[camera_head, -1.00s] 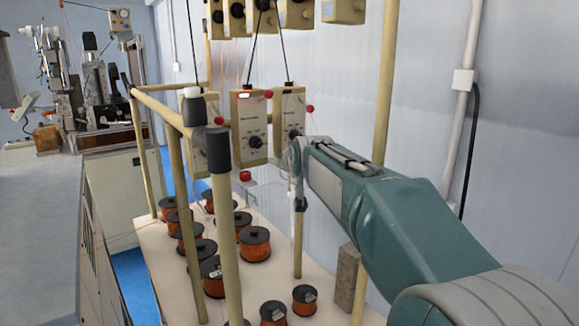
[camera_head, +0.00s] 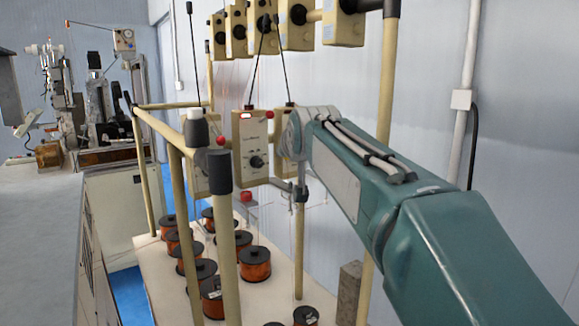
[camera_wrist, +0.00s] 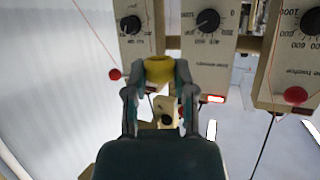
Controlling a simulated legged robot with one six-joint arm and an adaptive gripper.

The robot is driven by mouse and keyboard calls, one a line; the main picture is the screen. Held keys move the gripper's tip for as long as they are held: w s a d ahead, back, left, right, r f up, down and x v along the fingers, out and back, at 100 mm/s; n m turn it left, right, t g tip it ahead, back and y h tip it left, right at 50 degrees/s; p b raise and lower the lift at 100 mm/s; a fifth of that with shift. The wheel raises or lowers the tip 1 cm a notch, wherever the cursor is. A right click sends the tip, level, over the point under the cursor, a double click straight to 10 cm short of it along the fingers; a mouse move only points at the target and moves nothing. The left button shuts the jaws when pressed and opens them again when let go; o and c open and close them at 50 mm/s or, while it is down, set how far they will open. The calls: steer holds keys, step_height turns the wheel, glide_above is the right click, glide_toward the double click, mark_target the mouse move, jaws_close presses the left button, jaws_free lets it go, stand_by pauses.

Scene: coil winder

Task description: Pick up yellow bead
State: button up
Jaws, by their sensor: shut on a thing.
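The yellow bead (camera_wrist: 159,69) sits between my fingertips in the wrist view, in front of the pale control boxes. My gripper (camera_wrist: 158,80) is shut on the bead, with one finger on each side of it. The bead's lower part is partly hidden between the fingers. In the head view my arm reaches in from the right towards the control boxes, and I cannot make out the yellow bead there.
Control boxes (camera_head: 252,140) with dials hang beside my arm's end. Red beads (camera_wrist: 115,74) (camera_wrist: 295,95) hang on wires on both sides of my gripper. Cream frame posts (camera_head: 228,260) and copper wire spools (camera_head: 254,263) stand on the bench. A wall runs along the right.

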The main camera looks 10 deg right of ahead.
steer(key=s+a+r, duration=0.2)
steer(key=s+r, duration=0.2)
steer(key=s, duration=0.5)
steer(key=shift+a, duration=0.25)
